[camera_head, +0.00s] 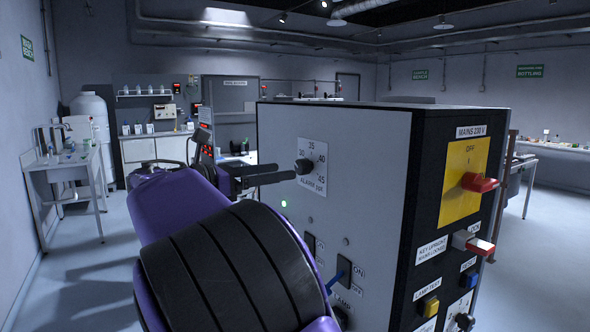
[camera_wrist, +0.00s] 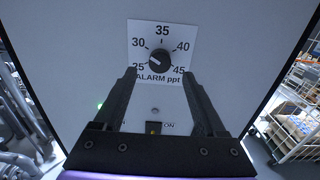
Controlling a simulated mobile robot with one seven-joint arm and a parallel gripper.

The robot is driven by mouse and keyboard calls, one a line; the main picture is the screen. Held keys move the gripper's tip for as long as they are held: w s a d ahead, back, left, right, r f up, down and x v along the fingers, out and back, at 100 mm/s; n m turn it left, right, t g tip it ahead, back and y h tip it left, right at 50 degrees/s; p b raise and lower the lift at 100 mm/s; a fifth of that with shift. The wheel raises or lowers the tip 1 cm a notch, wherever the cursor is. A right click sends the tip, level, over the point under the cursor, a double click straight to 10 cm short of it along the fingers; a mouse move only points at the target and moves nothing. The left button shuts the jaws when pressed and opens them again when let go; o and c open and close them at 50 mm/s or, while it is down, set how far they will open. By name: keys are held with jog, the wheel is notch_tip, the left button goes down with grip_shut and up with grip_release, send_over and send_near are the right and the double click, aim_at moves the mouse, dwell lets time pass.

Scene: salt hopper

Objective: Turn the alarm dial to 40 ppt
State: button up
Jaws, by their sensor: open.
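The alarm dial (camera_wrist: 159,60) is a round black knob on a white scale plate (camera_wrist: 143,35), marked 25, 30, 35, 40 and 45 with "ALARM ppt" below. A pale mark on the knob seems to point to the lower left, near 25. The dial also shows in the head view (camera_head: 304,166) on the grey front of the cabinet. My gripper (camera_wrist: 159,73) is open, its two black fingers apart below and to either side of the knob, with nothing between them. In the head view my gripper (camera_head: 286,172) is just left of the dial; contact cannot be told.
The cabinet's right side carries a red mains handle (camera_head: 479,182) on a yellow plate and a yellow button (camera_head: 431,307). Open floor lies at the left.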

aim_at(298, 168)
jog(key=x, duration=0.5)
grip_shut()
dwell(0.3)
